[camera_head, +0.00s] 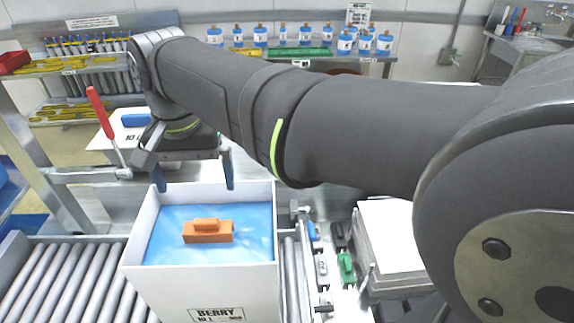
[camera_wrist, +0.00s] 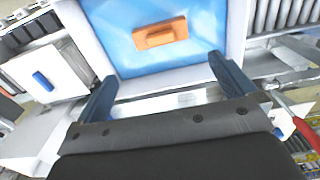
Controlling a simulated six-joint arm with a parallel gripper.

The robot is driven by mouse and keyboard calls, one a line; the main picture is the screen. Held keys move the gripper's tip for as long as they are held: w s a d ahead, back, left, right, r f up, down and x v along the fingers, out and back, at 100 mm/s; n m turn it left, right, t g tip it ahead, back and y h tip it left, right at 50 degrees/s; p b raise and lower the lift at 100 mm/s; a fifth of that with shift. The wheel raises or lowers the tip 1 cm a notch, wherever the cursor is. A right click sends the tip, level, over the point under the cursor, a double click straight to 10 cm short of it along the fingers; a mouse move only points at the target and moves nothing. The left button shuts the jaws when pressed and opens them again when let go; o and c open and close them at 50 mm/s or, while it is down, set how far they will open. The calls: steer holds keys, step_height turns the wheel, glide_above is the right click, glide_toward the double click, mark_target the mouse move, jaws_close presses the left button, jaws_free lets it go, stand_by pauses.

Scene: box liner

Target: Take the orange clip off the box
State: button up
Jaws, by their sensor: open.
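The orange clip (camera_head: 208,231) lies on the blue liner (camera_head: 165,247) inside the white box (camera_head: 200,285) in the head view. It also shows in the wrist view (camera_wrist: 160,34), lying flat on the blue sheet, with nothing gripping it. My gripper (camera_head: 194,187) is open and empty, with its blue fingers apart at the far rim of the box, behind the clip. In the wrist view the fingers (camera_wrist: 158,72) are spread to either side, with the clip beyond them and between their lines. A gap separates fingers and clip.
The box sits on a roller conveyor (camera_head: 60,285). A red-handled lever (camera_head: 98,112) stands left of my gripper. A rack with a green clip (camera_head: 346,266) is right of the box, beside a white stack (camera_head: 392,240). Blue bottles (camera_head: 260,37) line the back shelf.

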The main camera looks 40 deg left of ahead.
mark_target(205, 221)
step_height(205, 221, down, 12)
steer(key=shift+s+f, duration=0.1)
steer(key=shift+s, duration=0.05)
steer(key=c, duration=0.7)
